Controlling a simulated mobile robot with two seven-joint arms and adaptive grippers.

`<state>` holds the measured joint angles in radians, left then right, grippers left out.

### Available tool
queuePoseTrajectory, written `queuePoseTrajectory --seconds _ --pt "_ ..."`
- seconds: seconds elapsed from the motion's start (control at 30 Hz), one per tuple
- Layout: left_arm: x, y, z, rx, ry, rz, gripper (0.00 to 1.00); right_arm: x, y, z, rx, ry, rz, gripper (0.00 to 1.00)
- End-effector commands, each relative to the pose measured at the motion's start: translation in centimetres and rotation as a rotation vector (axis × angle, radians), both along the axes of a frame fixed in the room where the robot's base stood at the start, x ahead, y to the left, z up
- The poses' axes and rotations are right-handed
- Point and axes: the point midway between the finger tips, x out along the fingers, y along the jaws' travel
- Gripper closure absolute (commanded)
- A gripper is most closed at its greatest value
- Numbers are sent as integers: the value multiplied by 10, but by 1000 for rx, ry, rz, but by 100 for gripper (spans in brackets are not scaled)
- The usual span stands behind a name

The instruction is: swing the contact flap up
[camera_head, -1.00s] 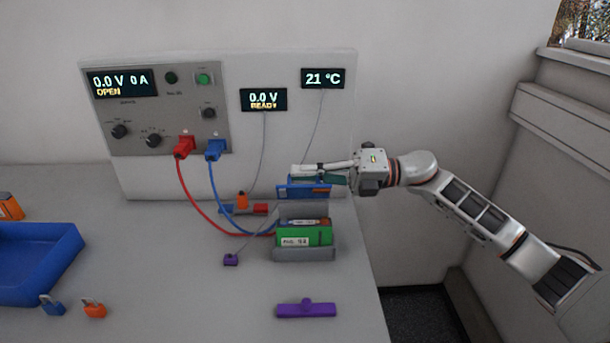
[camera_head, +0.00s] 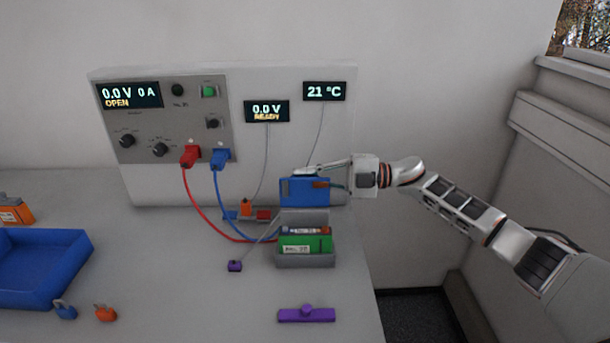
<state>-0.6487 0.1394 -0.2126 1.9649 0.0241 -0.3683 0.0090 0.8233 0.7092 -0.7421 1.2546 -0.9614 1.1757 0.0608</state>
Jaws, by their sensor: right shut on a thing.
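The contact flap (camera_head: 303,193) is a blue plate that stands raised at the back of the grey battery holder (camera_head: 305,262). Its broad face is turned toward me. My right gripper (camera_head: 322,180) comes in from the right and is shut on the flap's upper edge; its fingertips are partly hidden behind the flap. A green battery pack (camera_head: 306,244) with a white label sits in the holder below. My left gripper is not in view.
The cycler panel (camera_head: 165,118) stands behind, with a red plug (camera_head: 190,156) and a blue plug (camera_head: 220,158) whose cables run to the holder. A blue bin (camera_head: 42,272), padlocks (camera_head: 105,313) and a purple bar (camera_head: 306,315) lie on the table.

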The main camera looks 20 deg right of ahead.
Motion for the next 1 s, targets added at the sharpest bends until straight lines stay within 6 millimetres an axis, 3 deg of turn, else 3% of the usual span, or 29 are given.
queuePoseTrajectory --seconds 0.57,0.6,0.63,1.0 --pt "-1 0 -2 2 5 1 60 1 1 1 11 27 3 100" --pt "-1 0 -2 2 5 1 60 1 1 1 11 27 3 83" --pt "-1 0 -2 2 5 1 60 1 1 1 11 27 3 77" --pt "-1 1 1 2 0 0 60 1 -2 0 9 27 0 77"
